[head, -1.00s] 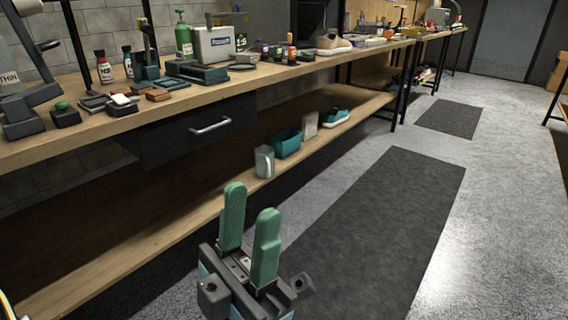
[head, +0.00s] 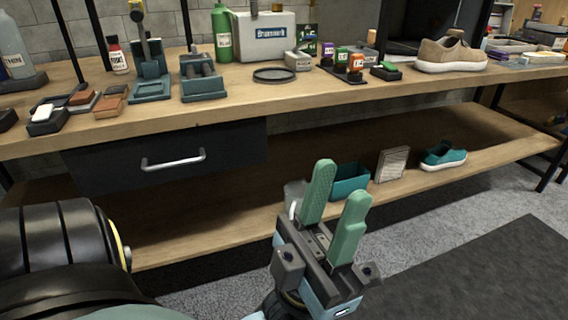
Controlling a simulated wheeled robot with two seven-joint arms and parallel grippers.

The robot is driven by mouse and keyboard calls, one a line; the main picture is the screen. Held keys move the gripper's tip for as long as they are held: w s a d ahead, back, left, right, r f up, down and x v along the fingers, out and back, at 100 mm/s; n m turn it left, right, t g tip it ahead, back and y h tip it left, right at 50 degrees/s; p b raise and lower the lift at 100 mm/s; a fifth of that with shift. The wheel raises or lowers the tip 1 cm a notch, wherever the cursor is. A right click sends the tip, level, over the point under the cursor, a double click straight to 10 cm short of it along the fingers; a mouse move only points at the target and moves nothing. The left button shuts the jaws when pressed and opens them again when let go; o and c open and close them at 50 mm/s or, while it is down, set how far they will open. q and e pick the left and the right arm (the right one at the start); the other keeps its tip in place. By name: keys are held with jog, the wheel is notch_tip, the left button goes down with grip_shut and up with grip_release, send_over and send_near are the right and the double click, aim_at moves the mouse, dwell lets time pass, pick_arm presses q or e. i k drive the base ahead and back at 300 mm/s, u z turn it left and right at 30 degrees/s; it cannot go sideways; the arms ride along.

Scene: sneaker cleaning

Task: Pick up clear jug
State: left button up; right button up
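The clear jug (head: 292,196) stands on the lower shelf of the workbench in the head view. It looks greyish and see-through, and a green finger of my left gripper hides most of it. My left gripper (head: 338,190) has two green fingers pointing up in the picture. They stand apart with nothing between them, so it is open and empty. It appears in front of the shelf, overlapping the jug in the picture; I cannot tell the exact distance. My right gripper is not in view.
On the lower shelf (head: 205,232), a teal bin (head: 350,183), a grey block (head: 391,164) and a teal shoe (head: 443,156) stand right of the jug. A drawer (head: 190,150) hangs above left. The benchtop holds bottles, tools and a tan sneaker (head: 452,54). The shelf's left part is clear.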

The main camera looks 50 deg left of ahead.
aim_at(293, 191)
jog(key=u, duration=1.1)
jog(key=i, duration=0.95)
jog(key=u, duration=1.05)
